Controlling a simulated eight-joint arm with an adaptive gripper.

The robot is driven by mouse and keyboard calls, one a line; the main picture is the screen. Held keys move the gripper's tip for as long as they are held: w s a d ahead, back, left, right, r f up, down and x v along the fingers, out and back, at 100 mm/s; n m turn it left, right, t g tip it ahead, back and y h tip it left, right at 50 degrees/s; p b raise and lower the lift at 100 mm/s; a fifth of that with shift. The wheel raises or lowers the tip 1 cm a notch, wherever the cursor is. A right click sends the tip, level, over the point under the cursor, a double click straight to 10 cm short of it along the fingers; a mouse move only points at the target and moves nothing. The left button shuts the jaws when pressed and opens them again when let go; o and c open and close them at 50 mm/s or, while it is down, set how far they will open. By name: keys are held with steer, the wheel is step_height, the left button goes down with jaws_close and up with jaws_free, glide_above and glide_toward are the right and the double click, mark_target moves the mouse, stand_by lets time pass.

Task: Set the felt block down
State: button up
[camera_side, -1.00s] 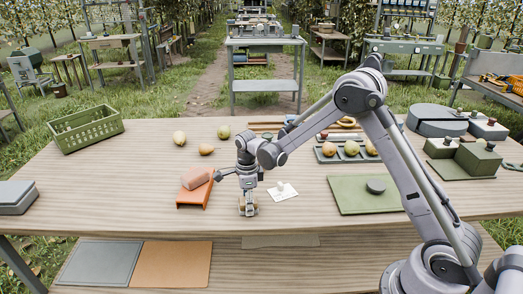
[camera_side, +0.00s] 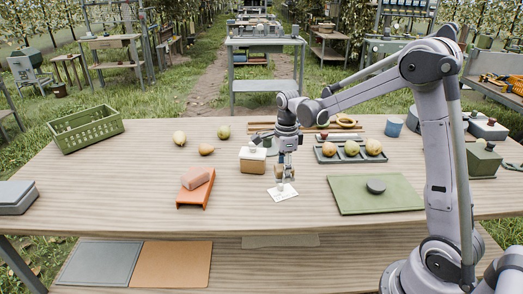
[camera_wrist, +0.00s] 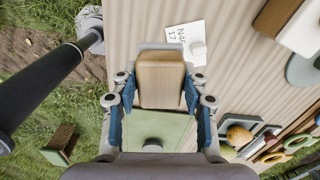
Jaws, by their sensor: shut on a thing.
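The felt block is a tan wooden block with a grey layer along one edge. It fills the middle of the wrist view (camera_wrist: 160,85) between the two blue finger pads of my gripper (camera_wrist: 160,100). My gripper (camera_side: 284,172) is shut on it and appears to hold it clear of the table, near the white card (camera_side: 284,193). In the side view the block is small and mostly covered by the fingers. The card (camera_wrist: 184,42), with a white knob-like piece on it, lies beyond the block in the wrist view.
A box with a white top (camera_side: 253,160) stands left of my gripper. The green mat (camera_side: 350,202) with a dark disc (camera_side: 376,187) lies right. A pear tray (camera_side: 327,157) is behind.

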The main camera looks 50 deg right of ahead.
steer(key=s+d+m, duration=0.2)
steer(key=s+d, duration=0.1)
steer(key=d, duration=2.2)
glide_above(299, 169)
step_height(299, 169, down, 6)
steer(key=shift+d+f, duration=0.1)
steer(key=shift+f, duration=2.2)
steer(key=o, duration=1.1)
steer(key=shift+f, duration=0.1)
steer(key=shift+o, duration=0.2)
